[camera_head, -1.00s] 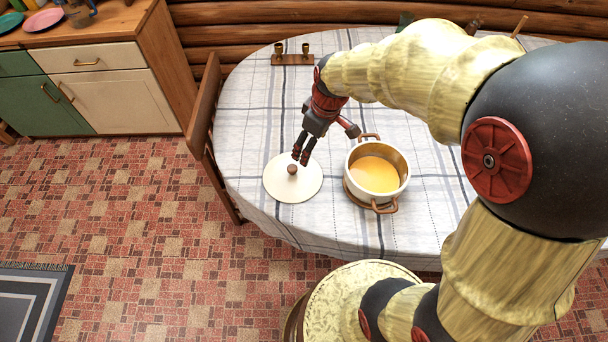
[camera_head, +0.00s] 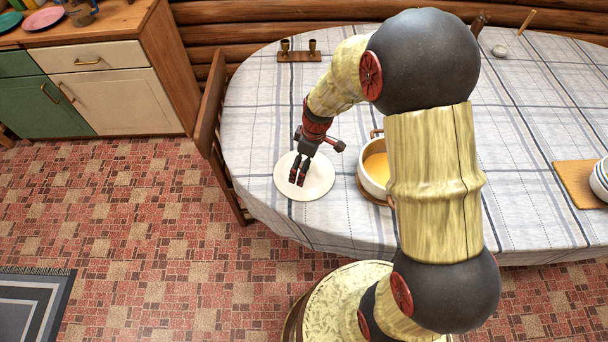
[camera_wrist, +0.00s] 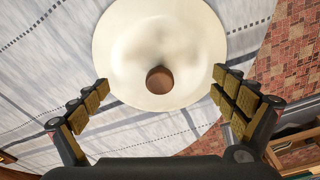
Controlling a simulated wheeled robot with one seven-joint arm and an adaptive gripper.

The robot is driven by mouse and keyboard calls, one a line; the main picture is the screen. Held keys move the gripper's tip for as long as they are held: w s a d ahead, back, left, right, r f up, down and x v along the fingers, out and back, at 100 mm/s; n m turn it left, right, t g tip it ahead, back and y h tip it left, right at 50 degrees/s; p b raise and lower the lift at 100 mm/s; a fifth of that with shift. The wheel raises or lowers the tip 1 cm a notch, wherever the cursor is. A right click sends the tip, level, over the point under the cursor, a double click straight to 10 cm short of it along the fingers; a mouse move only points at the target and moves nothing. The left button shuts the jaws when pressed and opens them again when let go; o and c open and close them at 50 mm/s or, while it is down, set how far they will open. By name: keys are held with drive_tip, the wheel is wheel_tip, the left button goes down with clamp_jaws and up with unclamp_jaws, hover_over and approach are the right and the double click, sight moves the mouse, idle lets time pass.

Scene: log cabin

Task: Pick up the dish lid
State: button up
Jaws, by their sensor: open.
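The dish lid (camera_head: 318,183) is a round cream-white disc lying on the tablecloth near the table's left edge. In the wrist view the lid (camera_wrist: 185,45) fills the upper middle, and its round brown knob (camera_wrist: 159,80) shows between and beyond the fingertips. My gripper (camera_head: 298,179) is over the lid from above in the head view and hides the knob there. In the wrist view my gripper (camera_wrist: 160,88) has its two fingers spread wide apart, with nothing between the pads. I cannot tell the exact height of the fingertips above the lid.
A white pot (camera_head: 371,184) with orange soup stands just right of the lid, partly hidden by my arm. A wooden chair (camera_head: 209,115) is at the table's left edge. A wooden candle holder (camera_head: 299,56) stands farther back. A wooden board (camera_head: 577,183) lies at the right.

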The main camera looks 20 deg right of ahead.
drive_tip(key=shift+w+f, duration=0.1)
drive_tip(key=shift+f, duration=0.6)
drive_tip(key=shift+r, duration=0.1)
drive_tip(key=shift+c, duration=0.7)
drive_tip(key=c, duration=2.2)
drive_tip(key=shift+c, duration=0.3)
